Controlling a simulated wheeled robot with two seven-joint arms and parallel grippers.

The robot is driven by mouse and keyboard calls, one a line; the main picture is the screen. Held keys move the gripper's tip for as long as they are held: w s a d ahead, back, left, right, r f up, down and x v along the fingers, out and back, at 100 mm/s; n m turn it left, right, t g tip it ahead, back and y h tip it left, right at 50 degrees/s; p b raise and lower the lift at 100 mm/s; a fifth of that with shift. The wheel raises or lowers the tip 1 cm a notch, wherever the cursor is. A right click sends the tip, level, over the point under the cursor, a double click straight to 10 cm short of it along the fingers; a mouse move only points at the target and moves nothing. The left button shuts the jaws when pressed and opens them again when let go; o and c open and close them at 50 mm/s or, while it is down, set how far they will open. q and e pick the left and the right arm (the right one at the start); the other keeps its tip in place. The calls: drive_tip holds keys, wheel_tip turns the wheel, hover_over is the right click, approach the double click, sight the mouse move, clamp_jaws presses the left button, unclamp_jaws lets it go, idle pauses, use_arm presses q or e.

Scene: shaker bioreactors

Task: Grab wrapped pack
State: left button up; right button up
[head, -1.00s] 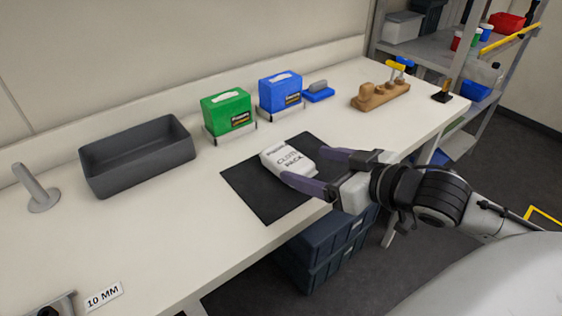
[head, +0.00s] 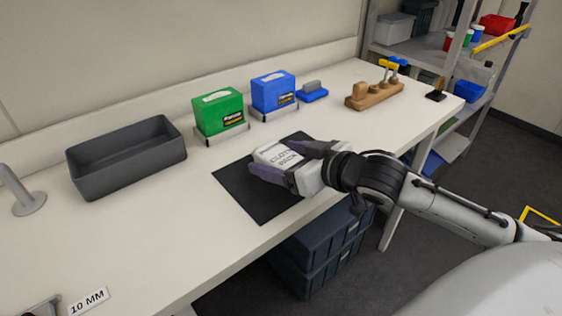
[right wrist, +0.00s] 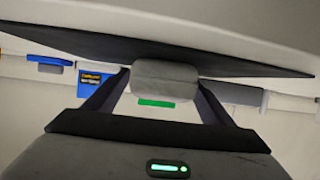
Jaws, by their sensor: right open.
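The wrapped pack (head: 274,153) is white with dark lettering that reads "CLOTH PACK". It lies on a black mat (head: 240,194) on the white bench. My right gripper (head: 283,158) is open, with one purple finger on each side of the pack. The right wrist view shows the pack (right wrist: 165,82) end-on between the two spread fingers (right wrist: 160,96), with a gap beside each one. My left gripper is not in view.
A grey open bin (head: 128,180) stands to the left. A green box (head: 221,111) and a blue box (head: 273,93) stand behind the mat. A wooden block (head: 374,96) with pegs is at the right.

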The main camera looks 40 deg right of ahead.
drive_tip(key=shift+w, duration=0.15)
drive_tip(key=c, duration=1.2)
